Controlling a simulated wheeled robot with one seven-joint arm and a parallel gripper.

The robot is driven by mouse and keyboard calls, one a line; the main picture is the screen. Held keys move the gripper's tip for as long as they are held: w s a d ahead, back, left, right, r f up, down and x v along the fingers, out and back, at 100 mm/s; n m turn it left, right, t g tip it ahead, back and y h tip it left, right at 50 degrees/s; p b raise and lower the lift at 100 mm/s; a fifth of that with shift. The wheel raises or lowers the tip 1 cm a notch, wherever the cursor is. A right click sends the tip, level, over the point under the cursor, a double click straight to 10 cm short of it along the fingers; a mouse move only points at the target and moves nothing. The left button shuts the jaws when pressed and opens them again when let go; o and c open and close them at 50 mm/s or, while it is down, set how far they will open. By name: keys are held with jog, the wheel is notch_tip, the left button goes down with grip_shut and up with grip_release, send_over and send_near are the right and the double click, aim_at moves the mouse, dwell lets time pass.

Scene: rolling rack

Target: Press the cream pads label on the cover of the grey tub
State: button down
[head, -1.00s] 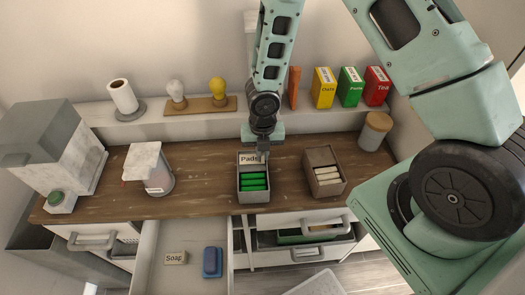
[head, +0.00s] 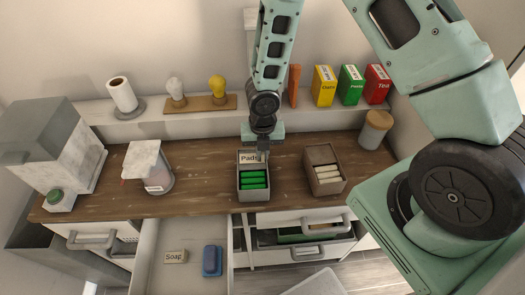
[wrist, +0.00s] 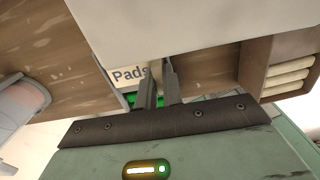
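The grey tub (head: 253,196) stands on the wooden counter, with several green rolls in its open front part. The cream "Pads" label (head: 247,157) is at the tub's back part, and it also shows in the wrist view (wrist: 127,75), its right end hidden by a finger. My gripper (head: 262,158) is over the right end of the label, pointing down. In the wrist view my gripper's fingers (wrist: 161,72) are close together with nothing seen between them. I cannot tell whether the fingertips touch the label.
A brown-grey box (head: 325,187) with cream rolls stands to the right of the tub. A canister with a marbled top (head: 148,160) stands to the left. A shelf behind holds bulbs (head: 217,88) and coloured boxes (head: 350,87). An open drawer (head: 190,235) holds soap and a blue item.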

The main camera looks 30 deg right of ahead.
jog(key=c, duration=1.5)
grip_release()
jog(key=shift+r, duration=0.1)
notch_tip(320, 180, up, 17)
jog(key=shift+r+p, duration=0.15)
jog(key=shift+p, duration=0.7)
jog(key=s+a+m+b, duration=0.3)
jog(key=s+m+b, duration=0.1)
jog(key=s+m, duration=0.3)
jog(key=s+a+f+m+b, duration=0.1)
jog(key=s+a+m+b, duration=0.2)
jog(key=s+m, duration=0.3)
jog(key=s+a+m+b, duration=0.3)
jog(key=s+m+b, duration=0.2)
jog(key=m, duration=0.5)
jog(key=shift+s+f+m+y+b, duration=0.15)
jog(key=shift+s+m+b, duration=0.05)
jog(key=shift+s, duration=0.45)
jog(key=shift+s+f+m+y+b, duration=0.1)
jog(key=shift+s+m+y+b, duration=0.1)
jog(key=shift+s, duration=0.45)
